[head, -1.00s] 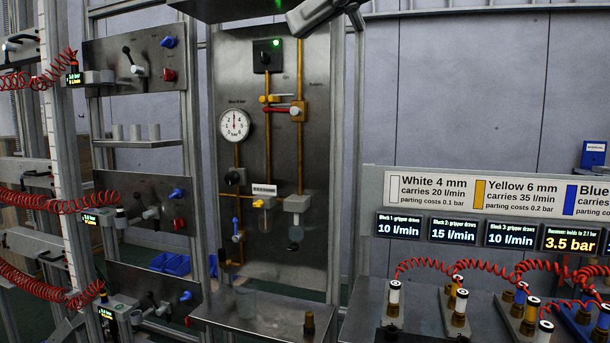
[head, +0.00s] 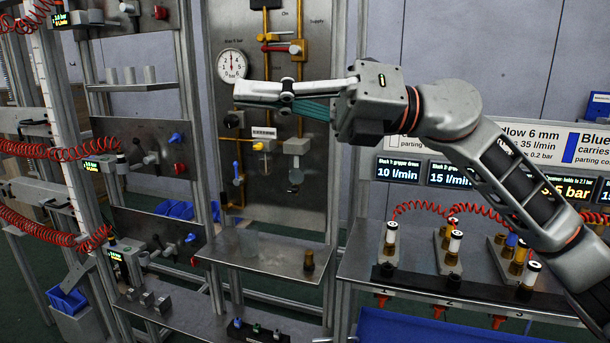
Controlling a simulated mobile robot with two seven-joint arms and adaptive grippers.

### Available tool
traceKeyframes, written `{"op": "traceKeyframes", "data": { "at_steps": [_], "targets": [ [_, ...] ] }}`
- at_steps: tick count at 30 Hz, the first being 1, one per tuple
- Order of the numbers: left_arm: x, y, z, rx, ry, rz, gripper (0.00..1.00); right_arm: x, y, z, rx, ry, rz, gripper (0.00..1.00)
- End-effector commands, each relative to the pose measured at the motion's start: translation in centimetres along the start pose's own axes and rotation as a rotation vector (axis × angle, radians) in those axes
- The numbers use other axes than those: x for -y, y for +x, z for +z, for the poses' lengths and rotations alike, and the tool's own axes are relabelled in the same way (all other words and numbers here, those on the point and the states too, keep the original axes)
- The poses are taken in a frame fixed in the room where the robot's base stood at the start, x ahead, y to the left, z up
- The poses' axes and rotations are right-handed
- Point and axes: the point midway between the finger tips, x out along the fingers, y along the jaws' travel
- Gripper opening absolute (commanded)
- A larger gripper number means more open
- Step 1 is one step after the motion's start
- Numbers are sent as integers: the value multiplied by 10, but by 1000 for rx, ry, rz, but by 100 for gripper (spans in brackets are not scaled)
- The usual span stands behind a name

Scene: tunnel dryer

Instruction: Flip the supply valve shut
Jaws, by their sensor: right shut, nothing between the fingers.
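The supply valve (head: 297,47) sits on the vertical yellow pipe beside the "Supply" lettering, on the upper part of the grey panel (head: 225,30). Its red lever (head: 274,48) points left, crosswise to that pipe. My right gripper (head: 240,91) comes in from the right, below the lever in the picture. Its fingers are shut, empty and point left, with the tips just under the round gauge (head: 232,65). I see no contact with the valve. The gripper and arm hide part of the panel and pipes. My left gripper is not in view.
A black knob (head: 233,120) and a blue lever (head: 236,170) are lower on the panel. A steel shelf (head: 265,250) juts out beneath it. A bench with several fittings and red coiled hoses stands at right. Metal posts flank the panel.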

Motion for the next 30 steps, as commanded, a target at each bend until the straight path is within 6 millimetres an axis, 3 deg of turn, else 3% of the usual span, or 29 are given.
{"op": "traceKeyframes", "data": {
  "at_steps": [8, 17, 23, 30],
  "targets": [
    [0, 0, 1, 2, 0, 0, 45, 51, -23, -11, 210, 271, 160, 0],
    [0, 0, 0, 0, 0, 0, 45, 123, -65, -30, 477, 569, 272, 0],
    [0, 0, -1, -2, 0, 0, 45, 180, -102, -57, 673, 772, 309, 0],
    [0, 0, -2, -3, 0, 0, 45, 254, -151, -112, 919, 1016, 314, 0]
  ]
}}
